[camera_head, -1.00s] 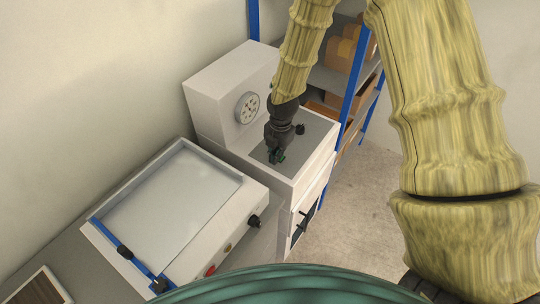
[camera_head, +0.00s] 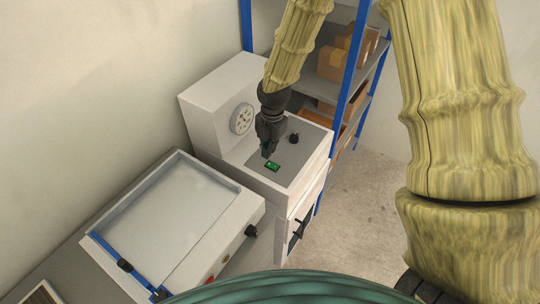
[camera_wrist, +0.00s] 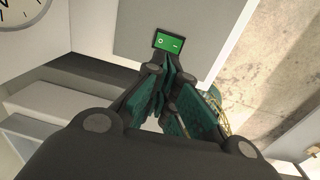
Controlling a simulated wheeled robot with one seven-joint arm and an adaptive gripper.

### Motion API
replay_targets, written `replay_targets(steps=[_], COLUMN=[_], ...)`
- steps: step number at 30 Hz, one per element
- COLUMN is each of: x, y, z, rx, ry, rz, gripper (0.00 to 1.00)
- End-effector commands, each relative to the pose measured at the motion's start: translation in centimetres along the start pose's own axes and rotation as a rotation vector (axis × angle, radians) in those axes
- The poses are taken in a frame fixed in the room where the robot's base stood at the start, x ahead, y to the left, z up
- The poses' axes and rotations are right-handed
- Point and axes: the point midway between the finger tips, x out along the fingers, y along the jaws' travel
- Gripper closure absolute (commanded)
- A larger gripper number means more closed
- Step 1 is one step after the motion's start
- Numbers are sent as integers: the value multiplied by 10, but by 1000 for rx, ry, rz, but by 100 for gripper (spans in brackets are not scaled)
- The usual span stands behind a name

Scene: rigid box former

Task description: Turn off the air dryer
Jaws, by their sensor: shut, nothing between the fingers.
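A white machine (camera_head: 215,105) with a round dial (camera_head: 241,118) on its raised back has a grey top panel (camera_head: 300,160). A small green rocker switch (camera_head: 272,166) sits on the panel; it also shows in the wrist view (camera_wrist: 168,42), with a circle mark at left and a short line at right. Which side is pressed in I cannot tell. A black knob (camera_head: 294,138) stands behind the switch. My gripper (camera_head: 267,151) is shut and empty, just behind and left of the switch. In the wrist view its fingertips (camera_wrist: 163,76) are near the switch's lower edge, apparently apart from it.
A second machine with a pale flat top (camera_head: 175,215), blue bars and a black knob (camera_head: 251,231) stands at front left. A blue-posted shelf (camera_head: 345,95) with cardboard boxes (camera_head: 345,55) stands behind. Bare floor (camera_head: 360,200) lies to the right.

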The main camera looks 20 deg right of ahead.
Motion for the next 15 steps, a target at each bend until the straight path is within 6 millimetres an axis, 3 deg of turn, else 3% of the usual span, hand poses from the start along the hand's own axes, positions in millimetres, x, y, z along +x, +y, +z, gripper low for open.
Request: replay_targets(steps=[15], x=[-57], y=[12], z=[0], rx=[-1], ry=[0], rz=[1], gripper=[100])
